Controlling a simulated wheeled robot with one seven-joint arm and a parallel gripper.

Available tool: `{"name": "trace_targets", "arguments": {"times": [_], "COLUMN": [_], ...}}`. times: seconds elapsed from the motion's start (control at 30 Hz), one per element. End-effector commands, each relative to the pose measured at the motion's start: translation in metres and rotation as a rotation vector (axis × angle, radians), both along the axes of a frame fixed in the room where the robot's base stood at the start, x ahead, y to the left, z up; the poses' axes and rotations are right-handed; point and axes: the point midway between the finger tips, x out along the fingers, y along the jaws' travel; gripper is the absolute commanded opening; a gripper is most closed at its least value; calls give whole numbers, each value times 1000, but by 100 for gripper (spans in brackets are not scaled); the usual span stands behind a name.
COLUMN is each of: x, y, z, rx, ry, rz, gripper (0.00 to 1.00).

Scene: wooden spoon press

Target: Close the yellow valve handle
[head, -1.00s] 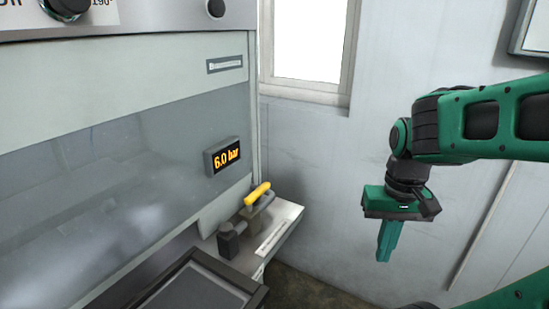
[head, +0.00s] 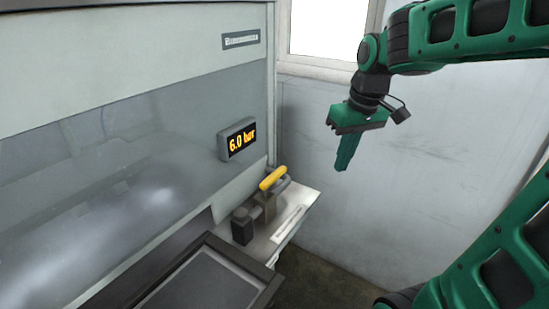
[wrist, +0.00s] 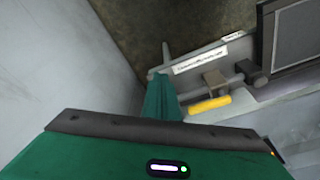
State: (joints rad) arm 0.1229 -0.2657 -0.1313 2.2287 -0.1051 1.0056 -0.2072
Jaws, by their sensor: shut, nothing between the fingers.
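The yellow valve handle (head: 273,178) sits on a grey valve body on a small shelf at the right end of the machine, in the head view. It lies slanted, its right end higher in the picture. In the wrist view the yellow handle (wrist: 209,104) shows right of my fingers, apart from them. My gripper (head: 343,163) hangs pointing down, up and to the right of the handle in the head view, with clear space between them. Its green fingers (wrist: 163,97) are together and empty.
A dark block-like fitting (head: 242,226) stands left of the valve on the shelf (head: 297,216). A dark-rimmed tray (head: 204,283) lies in front. The machine's glossy panel (head: 110,170) fills the left. The wall and window are behind; open space lies right of the shelf.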

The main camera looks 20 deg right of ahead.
Motion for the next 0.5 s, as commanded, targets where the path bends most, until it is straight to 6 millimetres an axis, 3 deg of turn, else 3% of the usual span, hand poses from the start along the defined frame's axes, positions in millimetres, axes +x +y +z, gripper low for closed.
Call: {"name": "trace_targets", "arguments": {"times": [0.03,0.1,0.2,0.33,0.5], "x": [31,66,103,129,139], "y": [18,45,79,109,123], "z": [10,22,36,46,43], "rx": [0,3,10,17,21], "ry": [-27,-66,-115,-153,-168], "rz": [104,242,402,528,577], "gripper": [0,0,0,0,0]}}
